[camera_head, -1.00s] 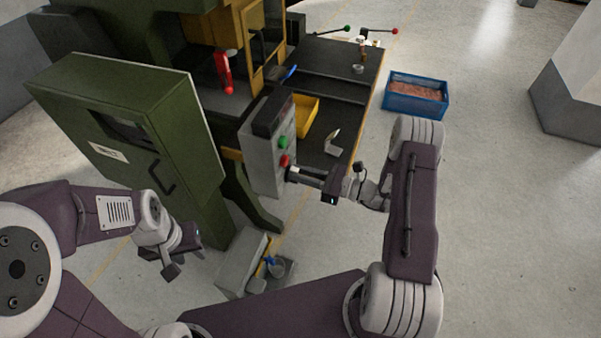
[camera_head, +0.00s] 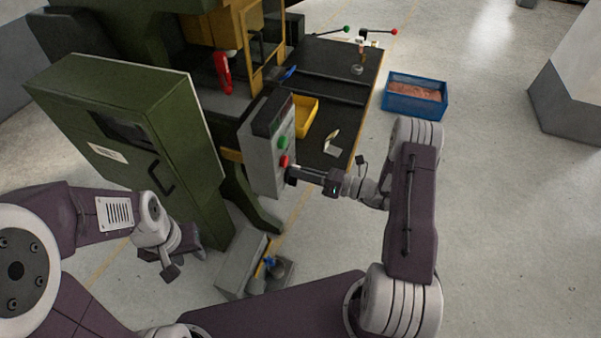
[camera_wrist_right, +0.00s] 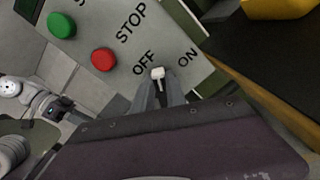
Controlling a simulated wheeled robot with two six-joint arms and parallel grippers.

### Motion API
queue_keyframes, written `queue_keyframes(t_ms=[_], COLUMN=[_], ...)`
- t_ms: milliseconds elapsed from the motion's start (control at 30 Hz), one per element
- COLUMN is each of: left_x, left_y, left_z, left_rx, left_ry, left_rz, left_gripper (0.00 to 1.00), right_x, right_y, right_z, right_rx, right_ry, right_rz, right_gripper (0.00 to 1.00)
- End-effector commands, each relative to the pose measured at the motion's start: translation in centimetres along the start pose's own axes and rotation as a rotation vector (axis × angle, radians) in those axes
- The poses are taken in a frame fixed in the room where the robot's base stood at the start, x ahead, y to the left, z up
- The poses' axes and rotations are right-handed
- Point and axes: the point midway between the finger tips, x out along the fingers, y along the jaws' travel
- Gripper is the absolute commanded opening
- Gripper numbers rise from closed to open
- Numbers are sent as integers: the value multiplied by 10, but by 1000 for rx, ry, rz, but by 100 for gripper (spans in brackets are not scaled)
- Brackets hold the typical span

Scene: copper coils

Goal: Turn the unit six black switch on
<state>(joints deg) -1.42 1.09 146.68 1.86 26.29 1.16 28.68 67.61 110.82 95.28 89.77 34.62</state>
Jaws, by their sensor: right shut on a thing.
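The grey control box (camera_head: 262,160) stands beside the dark table, with a green button (camera_head: 283,142) and a red button (camera_head: 284,161) on its face. My right gripper (camera_head: 291,174) is at the lower part of that face. In the right wrist view its fingers (camera_wrist_right: 159,92) are shut on the switch (camera_wrist_right: 158,74). A light tip of the switch shows between the OFF and ON labels, closer to OFF; the fingers hide most of its body. The wrist view also shows the green button (camera_wrist_right: 61,25) and red button (camera_wrist_right: 103,60). My left gripper (camera_head: 172,270) hangs low at the left, its opening unclear.
A green cabinet (camera_head: 130,150) stands left of the control box. A yellow bin (camera_head: 305,115) sits on the dark table (camera_head: 335,85) behind it. A grey box (camera_head: 240,265) stands below. A blue crate (camera_head: 415,97) is on the floor, with clear floor to the right.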

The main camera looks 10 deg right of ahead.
Motion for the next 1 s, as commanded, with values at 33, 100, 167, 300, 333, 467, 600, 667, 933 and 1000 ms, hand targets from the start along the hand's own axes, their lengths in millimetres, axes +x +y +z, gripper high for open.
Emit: queue_keyframes(t_ms=[33, 100, 167, 300, 333, 467, 600, 667, 933, 1000], left_x=[-1, -1, -1, -1, -1, -2, -2, -2, -3, -3], left_y=[0, 0, 0, 0, 0, 0, 0, 0, 0, 0], left_z=[0, 0, 0, 0, 0, 0, 0, 0, 0, 0], left_rx=[0, 0, 0, 0, 0, 0, 0, 0, 0, 0], left_ry=[0, 0, 0, 0, 0, 0, 0, 0, 0, 0], left_rz=[0, 0, 0, 0, 0, 0, 0, 0, 0, 0], left_gripper=[36, 36, 36, 36, 36, 36, 36, 36, 36, 36], right_x=[0, 0, 0, 0, 0, 0, 0, 0, 0, 0], right_y=[-1, -2, -3, -5, -6, -8, -10, -10, -13, -14], right_z=[3, 3, 3, 3, 3, 2, 2, 1, -1, -2], right_rx=[37, 103, 160, 293, 321, 444, 573, 627, 830, 870], right_ry=[-7, -7, -8, -8, -8, -9, -9, -9, -10, -10], right_rz=[1, 1, 1, 1, 1, 2, 2, 2, 3, 3], right_gripper=[0, 0, 0, 0, 0, 0, 0, 0, 0, 0])
